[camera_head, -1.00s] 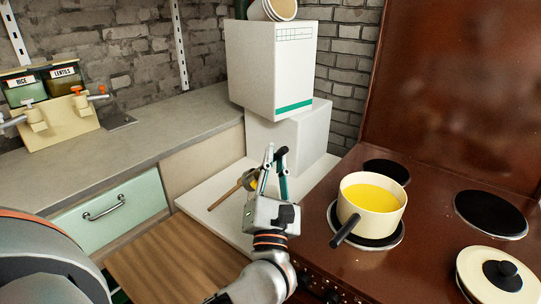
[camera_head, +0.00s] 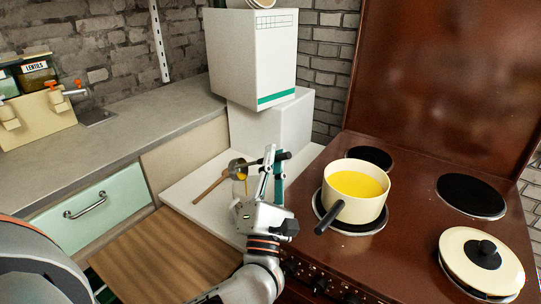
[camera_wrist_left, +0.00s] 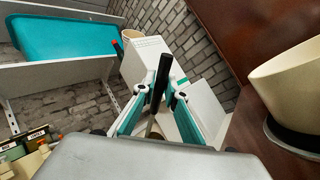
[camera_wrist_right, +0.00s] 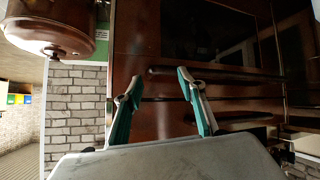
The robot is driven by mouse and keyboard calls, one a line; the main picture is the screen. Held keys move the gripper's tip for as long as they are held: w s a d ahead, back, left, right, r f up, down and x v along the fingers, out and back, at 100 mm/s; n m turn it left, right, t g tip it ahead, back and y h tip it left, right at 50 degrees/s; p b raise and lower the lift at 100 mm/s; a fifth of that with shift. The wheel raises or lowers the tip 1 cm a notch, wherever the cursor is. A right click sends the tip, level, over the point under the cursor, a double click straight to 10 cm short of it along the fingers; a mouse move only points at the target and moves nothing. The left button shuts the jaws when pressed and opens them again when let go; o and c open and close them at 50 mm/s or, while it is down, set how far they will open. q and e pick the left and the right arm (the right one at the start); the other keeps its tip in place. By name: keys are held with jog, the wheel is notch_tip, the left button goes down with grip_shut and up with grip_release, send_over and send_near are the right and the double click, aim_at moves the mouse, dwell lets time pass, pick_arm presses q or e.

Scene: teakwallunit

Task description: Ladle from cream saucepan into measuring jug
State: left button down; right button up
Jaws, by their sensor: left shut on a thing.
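The cream saucepan (camera_head: 342,207) stands on a hob plate, with yellow liquid (camera_head: 357,184) inside. My left gripper (camera_head: 271,165) is shut on the ladle's black handle (camera_head: 284,156), left of the saucepan. The handle also shows between the fingers in the left wrist view (camera_wrist_left: 162,80). The ladle's bowl (camera_head: 237,168) hangs over the white counter, with yellow just below it. What seems to be the clear measuring jug (camera_head: 246,189) is under the bowl, partly hidden by my gripper; its outline and fill are unclear. My right gripper (camera_wrist_right: 155,88) is open and empty before a brown oven front.
A cream lid (camera_head: 460,265) lies on the front right plate. White boxes (camera_head: 252,60) are stacked behind the ladle. A wooden stick (camera_head: 208,187) is by the bowl. A wooden board (camera_head: 165,255) is nearer. The grey worktop (camera_head: 120,150) is mostly clear.

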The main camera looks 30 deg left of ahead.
pick_arm(q)
jog(key=shift+w+d+f+m+t+h, duration=0.1)
jog(key=shift+d+f+m+t+h, duration=0.15)
jog(key=shift+d+f+m+h, duration=0.45)
jog(key=shift+w+d+f+m+t+h, duration=0.1)
jog(key=shift+d+f+m+t+h, duration=0.25)
jog(key=shift+m, duration=0.6)
jog(key=shift+w+d+f+m+t+h, duration=0.1)
jog(key=shift+d+f+m+h, duration=0.25)
jog(key=shift+m+h, duration=0.4)
jog(key=shift+s+r, duration=0.1)
jog(key=shift+r, duration=0.05)
pick_arm(e)
jog(key=shift+r, duration=0.1)
dwell(0.7)
